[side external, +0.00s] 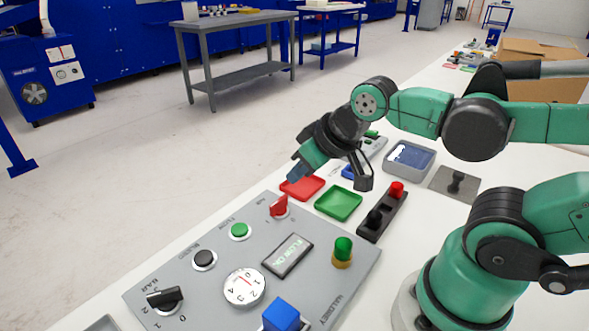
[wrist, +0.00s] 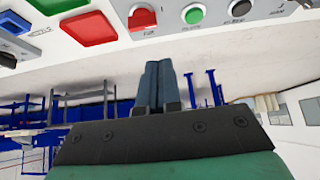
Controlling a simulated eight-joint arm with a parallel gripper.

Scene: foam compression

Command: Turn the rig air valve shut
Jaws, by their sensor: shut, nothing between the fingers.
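The grey rig panel (side external: 215,280) lies on the white bench. The air valve is a red handle (side external: 279,205) on a pale round base near the panel's far edge, by a small label that seems to read AIR. It also shows at the top of the wrist view (wrist: 142,18). My gripper (side external: 294,174) is above and behind the valve, apart from it, tilted down to the left. In the wrist view its two blue-grey fingers (wrist: 158,75) are together and empty, with the valve beyond them. A display (side external: 288,256) on the panel reads FLOW ON.
The panel also carries a green button (side external: 240,230), a black button (side external: 204,258), a black handle (side external: 165,297), a round gauge (side external: 244,288), a green-topped lamp (side external: 343,249) and a blue block (side external: 281,315). Red (side external: 302,188) and green (side external: 339,204) trays lie beside it.

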